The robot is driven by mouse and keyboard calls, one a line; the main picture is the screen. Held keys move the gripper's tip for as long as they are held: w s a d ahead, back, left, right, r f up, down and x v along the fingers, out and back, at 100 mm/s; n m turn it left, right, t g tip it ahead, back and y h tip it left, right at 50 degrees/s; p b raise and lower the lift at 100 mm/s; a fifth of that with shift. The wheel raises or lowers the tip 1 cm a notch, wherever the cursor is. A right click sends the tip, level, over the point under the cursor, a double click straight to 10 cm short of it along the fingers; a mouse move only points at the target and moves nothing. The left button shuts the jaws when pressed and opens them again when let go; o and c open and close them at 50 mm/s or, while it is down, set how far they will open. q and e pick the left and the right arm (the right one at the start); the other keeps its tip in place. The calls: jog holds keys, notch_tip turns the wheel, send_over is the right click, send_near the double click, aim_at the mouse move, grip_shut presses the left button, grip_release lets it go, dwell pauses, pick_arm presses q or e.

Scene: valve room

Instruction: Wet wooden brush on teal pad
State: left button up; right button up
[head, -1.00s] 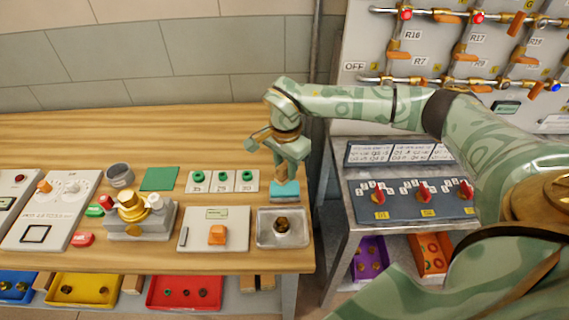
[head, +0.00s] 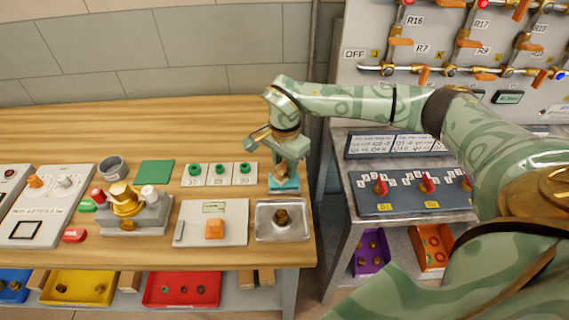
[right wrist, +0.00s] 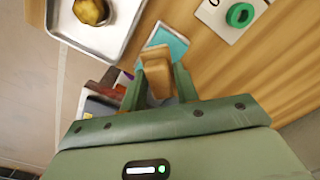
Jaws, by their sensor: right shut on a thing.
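The wooden brush (right wrist: 157,78) is between the fingers of my right gripper (right wrist: 160,86), which is shut on it. In the head view my right gripper (head: 288,152) is over the teal pad (head: 285,186), at the right end of the wooden table. A little of the brush (head: 281,173) shows below the fingers, pointing down at the pad. The teal pad also shows in the right wrist view (right wrist: 171,40), just beyond the brush. I cannot tell whether the brush touches the pad. My left gripper is not in view.
A metal tray (head: 265,232) with a brass piece (head: 282,217) lies just in front of the pad. White cards with green rings (head: 219,169) lie to its left. A metal stand (head: 352,225) with a red-knobbed panel is to the right. The rear of the table is clear.

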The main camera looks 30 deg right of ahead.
aim_at(285, 163)
jog(key=shift+f+b, duration=0.35)
jog(key=shift+f, duration=0.6)
dwell(0.6)
jog(key=shift+f, duration=0.1)
dwell(1.4)
notch_tip(285, 163, up, 7)
jog(key=p, duration=0.7)
jog(key=shift+r, duration=0.2)
jog(key=shift+f, duration=0.1)
dwell(0.4)
